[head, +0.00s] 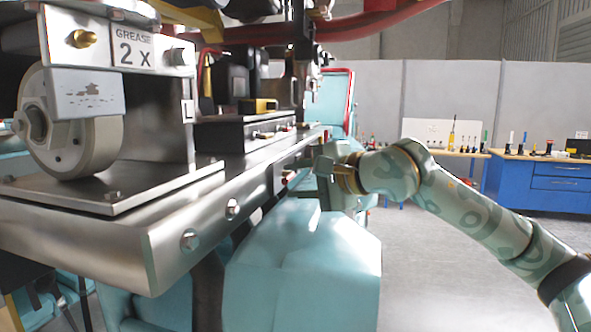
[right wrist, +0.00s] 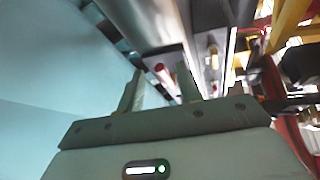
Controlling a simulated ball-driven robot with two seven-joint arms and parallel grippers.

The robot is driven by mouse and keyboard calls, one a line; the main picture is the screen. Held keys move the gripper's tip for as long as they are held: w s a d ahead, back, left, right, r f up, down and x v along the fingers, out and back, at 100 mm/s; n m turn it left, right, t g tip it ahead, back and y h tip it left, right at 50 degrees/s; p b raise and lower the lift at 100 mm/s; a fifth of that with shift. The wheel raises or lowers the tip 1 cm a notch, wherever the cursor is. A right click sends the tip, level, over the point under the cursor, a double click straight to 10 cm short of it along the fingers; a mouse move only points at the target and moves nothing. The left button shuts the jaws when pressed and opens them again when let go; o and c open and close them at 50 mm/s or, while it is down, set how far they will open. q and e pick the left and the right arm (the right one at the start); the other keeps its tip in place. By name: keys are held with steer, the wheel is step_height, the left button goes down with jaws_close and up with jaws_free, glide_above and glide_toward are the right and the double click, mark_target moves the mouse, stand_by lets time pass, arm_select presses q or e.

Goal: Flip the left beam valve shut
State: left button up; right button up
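The steel beam (head: 165,230) runs from the near left into the distance in the head view. Which fitting is the left beam valve I cannot tell for certain. The right gripper looks open and empty; contact is unclear. My left gripper is out of view.
A teal seat (head: 300,265) stands just below the right gripper. A wheel assembly (head: 75,125) sits on the beam's near end. A blue cabinet (head: 540,185) and a tool bench (head: 440,152) stand far right, with open floor before them.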

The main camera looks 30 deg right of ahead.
steer(key=shift+w+a+f, duration=0.2)
steer(key=shift+w+a, duration=0.05)
steer(key=shift+w, duration=0.3)
jaws_close()
steer(key=shift+r, duration=0.1)
